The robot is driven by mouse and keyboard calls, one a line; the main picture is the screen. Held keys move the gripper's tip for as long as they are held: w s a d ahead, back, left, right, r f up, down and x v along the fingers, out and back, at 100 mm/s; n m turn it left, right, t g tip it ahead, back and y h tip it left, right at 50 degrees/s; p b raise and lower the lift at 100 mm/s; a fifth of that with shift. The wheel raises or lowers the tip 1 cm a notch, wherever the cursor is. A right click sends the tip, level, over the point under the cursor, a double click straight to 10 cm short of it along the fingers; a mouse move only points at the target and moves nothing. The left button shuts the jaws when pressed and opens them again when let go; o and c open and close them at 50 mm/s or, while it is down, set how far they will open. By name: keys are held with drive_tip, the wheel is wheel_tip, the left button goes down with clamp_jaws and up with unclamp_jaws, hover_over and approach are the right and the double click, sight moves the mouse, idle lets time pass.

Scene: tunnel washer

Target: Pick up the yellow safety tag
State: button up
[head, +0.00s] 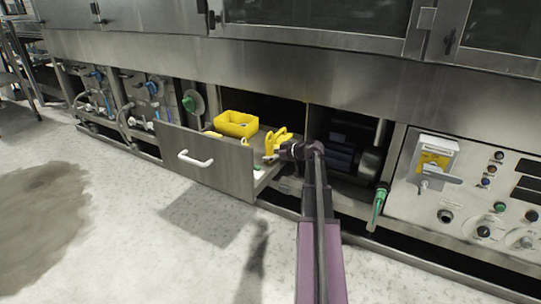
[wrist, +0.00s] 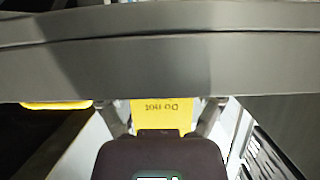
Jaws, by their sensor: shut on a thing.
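A wide grey bar hides the tag's far part in that view. In the head view, the yellow tag (head: 279,138) is at the right side of the open drawer, and my gripper (head: 275,156) reaches it from the right. The fingertips are small and partly hidden there.
The open drawer (head: 208,161) has a grey front with a white handle. A yellow bin (head: 236,124) sits inside it. To the right are a dark motor (head: 352,158) in an open bay, a green-handled part (head: 379,203) and a control panel (head: 480,195). The floor in front is clear.

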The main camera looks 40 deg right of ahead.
drive_tip(key=shift+r+p, duration=1.25)
drive_tip(key=shift+r, duration=0.2)
drive_tip(key=s+a+r+p, duration=0.1)
drive_tip(key=s+a, duration=0.1)
drive_tip(key=s, duration=1.4)
drive_tip(key=shift+a+r+p, duration=0.15)
drive_tip(key=shift+r+p, duration=0.2)
drive_tip(key=shift+r, duration=0.1)
wheel_tip(320, 180, up, 6)
drive_tip(key=p, duration=0.6)
drive_tip(key=shift+r, duration=0.15)
